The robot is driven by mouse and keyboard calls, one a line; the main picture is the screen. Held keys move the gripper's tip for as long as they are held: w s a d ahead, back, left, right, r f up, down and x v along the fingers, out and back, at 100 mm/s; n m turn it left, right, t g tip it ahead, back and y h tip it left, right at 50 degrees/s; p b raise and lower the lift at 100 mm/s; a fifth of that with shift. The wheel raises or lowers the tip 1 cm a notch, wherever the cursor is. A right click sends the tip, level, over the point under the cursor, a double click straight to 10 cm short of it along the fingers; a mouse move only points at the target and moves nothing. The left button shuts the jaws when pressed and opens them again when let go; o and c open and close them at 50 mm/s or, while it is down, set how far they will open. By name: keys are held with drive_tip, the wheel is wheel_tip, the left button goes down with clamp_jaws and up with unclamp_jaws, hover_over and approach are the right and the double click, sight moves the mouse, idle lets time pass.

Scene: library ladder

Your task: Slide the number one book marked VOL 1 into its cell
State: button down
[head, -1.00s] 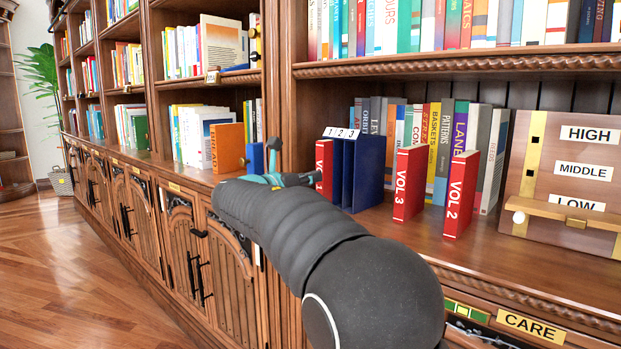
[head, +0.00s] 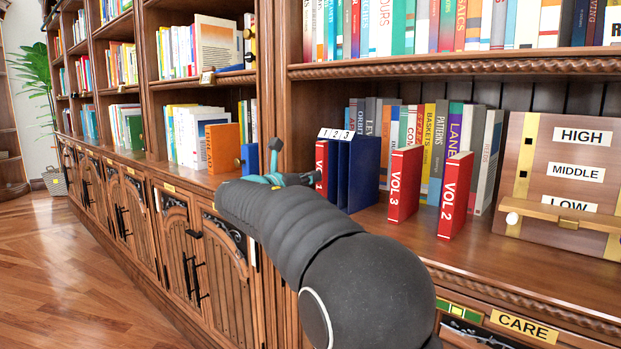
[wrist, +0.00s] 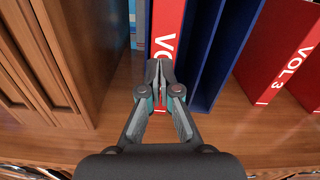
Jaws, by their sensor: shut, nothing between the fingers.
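The blue three-cell holder (head: 364,175) stands on the shelf counter with a white 1 2 3 label on top. A red book (head: 321,160) stands upright at its leftmost cell, under the 1. In the wrist view the red book (wrist: 166,22) shows between blue walls, and its lettering reads only as far as "VO"; the number is hidden behind my fingers. My gripper (wrist: 160,64) is shut and empty, its tips at the book's spine; I cannot tell whether they touch it. In the head view my arm partly hides the book.
Red books VOL 3 (head: 405,185) and VOL 2 (head: 455,196) stand right of the holder. A row of books (head: 430,140) is behind. A board marked HIGH, MIDDLE, LOW (head: 520,150) is at right. A wooden upright (wrist: 62,50) is close left of the gripper.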

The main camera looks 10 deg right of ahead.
drive_tip(key=shift+p+x, duration=0.3)
drive_tip(key=shift+x, duration=0.5)
